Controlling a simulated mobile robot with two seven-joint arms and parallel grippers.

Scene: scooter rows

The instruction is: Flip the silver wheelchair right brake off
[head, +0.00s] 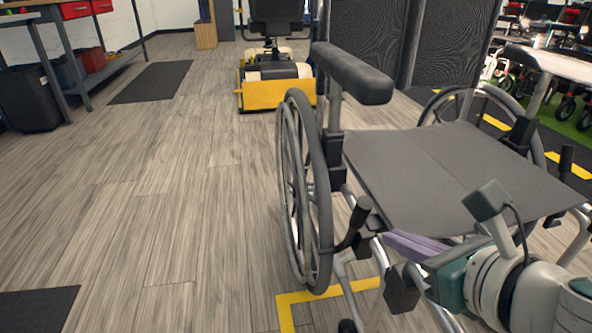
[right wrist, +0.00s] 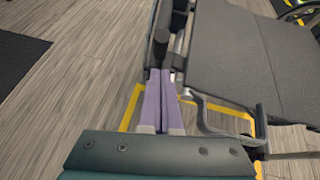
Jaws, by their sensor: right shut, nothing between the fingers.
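The silver wheelchair (head: 435,170) stands with its dark seat and the front of its frame toward me. A brake lever with a black handle (head: 354,222) stands beside the large wheel at the picture's left. The handle also shows in the right wrist view (right wrist: 160,42), just beyond the fingertips. My right gripper (head: 392,239) has purple fingers, partly hidden by the frame. In the right wrist view the fingers (right wrist: 160,75) are shut together and empty, close to the lever; I cannot tell whether they touch it. My left gripper is not in view.
The other brake handle (head: 566,159) is at the wheelchair's far right. An armrest (head: 350,72) rises above the left wheel (head: 305,190). A yellow scooter (head: 275,85) stands behind. The wooden floor at the left is mostly clear, with dark mats.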

